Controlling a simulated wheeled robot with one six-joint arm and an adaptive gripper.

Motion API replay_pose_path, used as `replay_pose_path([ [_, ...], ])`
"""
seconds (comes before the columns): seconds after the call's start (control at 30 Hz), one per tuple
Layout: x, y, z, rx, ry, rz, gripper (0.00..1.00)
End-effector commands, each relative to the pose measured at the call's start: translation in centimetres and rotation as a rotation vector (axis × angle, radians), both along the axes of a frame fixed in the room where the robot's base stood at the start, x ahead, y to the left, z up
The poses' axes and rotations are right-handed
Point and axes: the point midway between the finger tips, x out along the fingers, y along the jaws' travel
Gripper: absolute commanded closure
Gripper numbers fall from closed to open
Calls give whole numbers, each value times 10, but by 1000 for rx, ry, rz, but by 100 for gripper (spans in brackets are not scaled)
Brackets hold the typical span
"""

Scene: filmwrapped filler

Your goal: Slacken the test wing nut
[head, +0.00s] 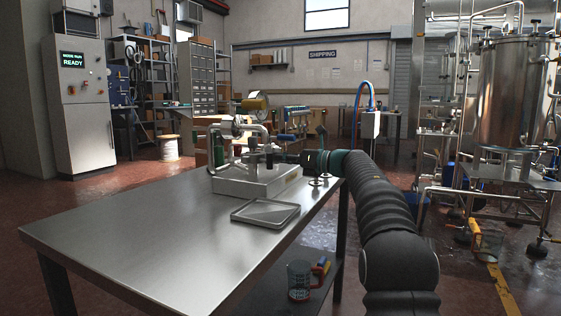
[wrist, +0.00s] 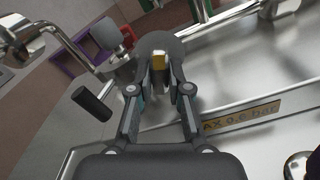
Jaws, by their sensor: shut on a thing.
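My gripper (wrist: 160,88) is at the steel test rig (head: 255,182) on the table, at its right side in the head view. In the wrist view its two fingers close in around a small brass-coloured piece (wrist: 158,61), with a dark rounded part beyond. This piece appears to be the test wing nut, but the fingers hide most of it and its wings cannot be made out. In the head view the gripper is small and the nut cannot be picked out.
A black-handled lever (wrist: 92,103) and a grey knob (wrist: 107,34) stand close left of my fingers in the wrist view. A label plate (wrist: 240,117) is on the rig's side. An empty shallow tray (head: 265,213) lies in front. The table's near left (head: 130,235) is clear.

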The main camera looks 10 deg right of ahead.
Motion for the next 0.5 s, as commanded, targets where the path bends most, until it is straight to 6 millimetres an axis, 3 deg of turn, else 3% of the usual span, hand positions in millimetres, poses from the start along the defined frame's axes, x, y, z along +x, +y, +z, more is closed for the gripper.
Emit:
replay_pose_path([
  [0.5,1,0,0,-78,-108,-1,100],
])
